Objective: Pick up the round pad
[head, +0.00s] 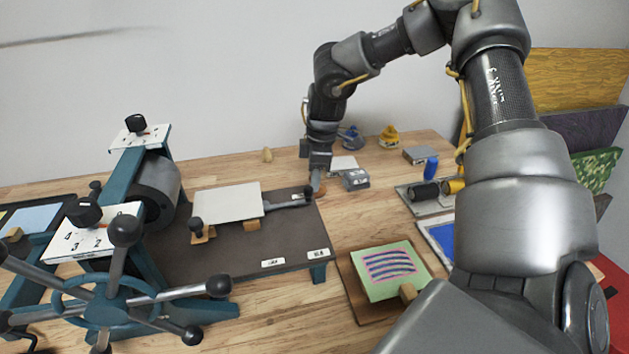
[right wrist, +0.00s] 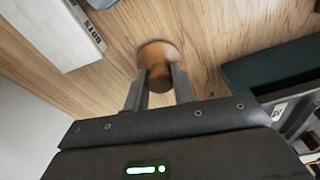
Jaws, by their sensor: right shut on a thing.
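The round pad (right wrist: 158,52) is a brown, wood-coloured piece with a round top. In the right wrist view it sits at the fingertips, over the wooden table. My right gripper (right wrist: 160,82) has one finger on each side of it and is shut on it. In the head view the right gripper (head: 317,178) points down beside the far right corner of the press bed, and only a small orange-brown part of the pad (head: 321,190) shows. I cannot tell whether the pad touches the table. My left gripper is not in view.
The press (head: 160,190) with its dark bed (head: 290,245) fills the left. A light plate (head: 226,202) lies on the bed. A green printed block (head: 385,290) lies in front. Bare table shows between them.

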